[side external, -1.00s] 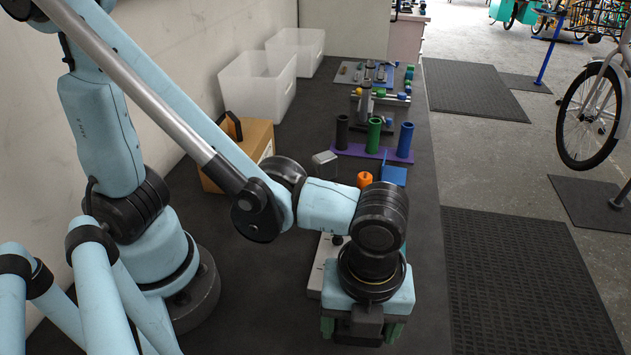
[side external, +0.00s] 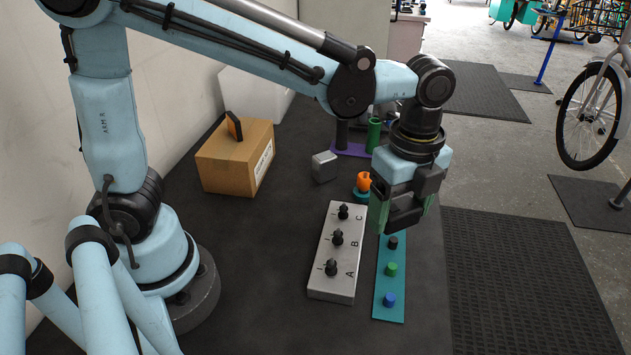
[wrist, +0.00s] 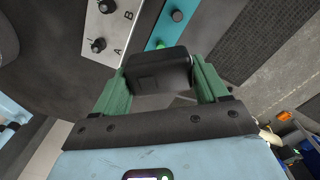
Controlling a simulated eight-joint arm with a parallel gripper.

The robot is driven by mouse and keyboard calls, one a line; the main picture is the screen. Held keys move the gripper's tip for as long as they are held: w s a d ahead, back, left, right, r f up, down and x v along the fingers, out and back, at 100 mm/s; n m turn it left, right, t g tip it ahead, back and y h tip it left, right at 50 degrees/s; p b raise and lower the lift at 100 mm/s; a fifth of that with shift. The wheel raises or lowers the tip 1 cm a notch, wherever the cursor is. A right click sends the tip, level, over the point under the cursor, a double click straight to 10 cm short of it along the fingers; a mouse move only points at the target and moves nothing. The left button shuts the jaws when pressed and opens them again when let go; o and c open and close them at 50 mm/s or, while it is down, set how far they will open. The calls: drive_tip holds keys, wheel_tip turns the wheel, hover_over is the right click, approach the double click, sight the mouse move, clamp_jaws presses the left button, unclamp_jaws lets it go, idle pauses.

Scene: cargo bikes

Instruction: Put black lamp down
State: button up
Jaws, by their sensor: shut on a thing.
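My gripper (side external: 400,205) is shut on a black boxy thing, the black lamp (side external: 404,216), and holds it above the bench, over the far end of a teal strip. In the wrist view the lamp (wrist: 160,72) sits between the two green fingers (wrist: 157,90), which touch its left and right sides. The lamp is clear of the bench surface. Part of it is hidden by the fingers in the side view.
Below are a grey panel (side external: 334,262) with black knobs marked A, B, C and a teal strip (side external: 388,311) with coloured pegs. An orange piece (side external: 363,182), a small grey box (side external: 324,167) and a cardboard box (side external: 228,172) stand behind. The bench (side external: 260,260) left of the panel is bare.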

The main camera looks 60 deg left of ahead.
drive_tip(key=w+a+n, duration=0.4)
drive_tip(key=w+a, duration=0.3)
drive_tip(key=a, duration=0.3)
drive_tip(key=n, duration=0.7)
hover_over(307, 142)
drive_tip(key=f, duration=0.4)
drive_tip(key=d+f, duration=0.1)
drive_tip(key=f, duration=0.1)
drive_tip(key=shift+f, duration=0.25)
drive_tip(key=shift+s+a+f, duration=0.1)
drive_tip(key=shift+a+f, duration=0.25)
drive_tip(key=shift+a, duration=0.1)
drive_tip(key=shift+f, duration=1.95)
drive_tip(key=o, duration=1.1)
drive_tip(key=shift+f, duration=0.1)
